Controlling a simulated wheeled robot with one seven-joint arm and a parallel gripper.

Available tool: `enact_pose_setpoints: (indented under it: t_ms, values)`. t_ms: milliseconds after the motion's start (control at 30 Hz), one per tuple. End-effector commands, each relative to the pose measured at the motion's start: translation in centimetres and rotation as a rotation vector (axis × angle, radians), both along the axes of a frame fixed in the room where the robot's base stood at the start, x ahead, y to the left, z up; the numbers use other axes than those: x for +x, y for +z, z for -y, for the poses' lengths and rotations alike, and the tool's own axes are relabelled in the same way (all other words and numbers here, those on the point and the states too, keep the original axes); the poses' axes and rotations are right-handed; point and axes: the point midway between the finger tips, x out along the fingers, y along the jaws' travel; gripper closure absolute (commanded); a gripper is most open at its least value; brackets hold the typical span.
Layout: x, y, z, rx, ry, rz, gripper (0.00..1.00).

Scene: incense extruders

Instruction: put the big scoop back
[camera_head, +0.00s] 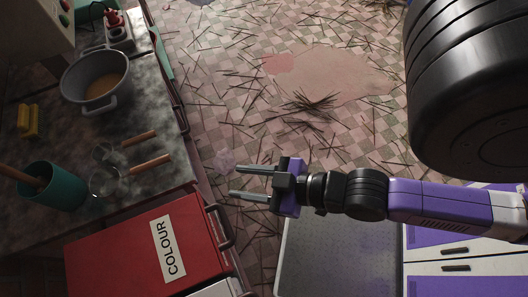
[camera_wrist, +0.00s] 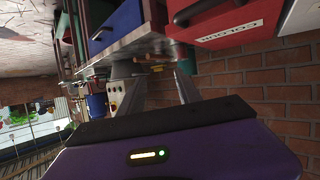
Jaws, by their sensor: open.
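Two scoops with wooden handles lie side by side on the dark worktop (camera_head: 50,128) at the left of the head view. The larger-looking scoop (camera_head: 106,181) is the lower one, its handle pointing right towards the worktop edge. The smaller-looking scoop (camera_head: 107,153) lies just above it. A teal pot (camera_head: 64,188) stands to their left with a wooden handle sticking out. My gripper (camera_head: 252,182) is open and empty, right of the worktop edge and apart from both scoops.
A red box (camera_head: 125,250) labelled COLOUR stands below the scoops, and shows in the wrist view (camera_wrist: 220,28). A grey pot (camera_head: 72,82) with brown contents and a yellow item (camera_head: 28,121) are on the worktop. The littered floor (camera_head: 230,70) lies beyond the worktop edge.

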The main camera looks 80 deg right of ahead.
Motion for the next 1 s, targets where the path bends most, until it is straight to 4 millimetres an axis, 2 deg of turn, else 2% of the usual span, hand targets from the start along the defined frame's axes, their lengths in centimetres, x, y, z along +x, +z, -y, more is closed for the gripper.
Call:
enact_pose_setpoints:
  t_ms: [33,100,300,967,1000]
  values:
    - [-1.5,0.9,-0.5,0.014,0.005,0.019,0.60]
    - [-2.7,2.4,-1.1,0.036,0.011,0.057,0.60]
    - [-4.5,4.9,-2.0,0.073,0.025,0.119,0.60]
    - [-4.6,5.1,-2.0,0.078,0.026,0.125,0.60]
    - [-4.6,5.1,-2.0,0.077,0.026,0.125,0.64]
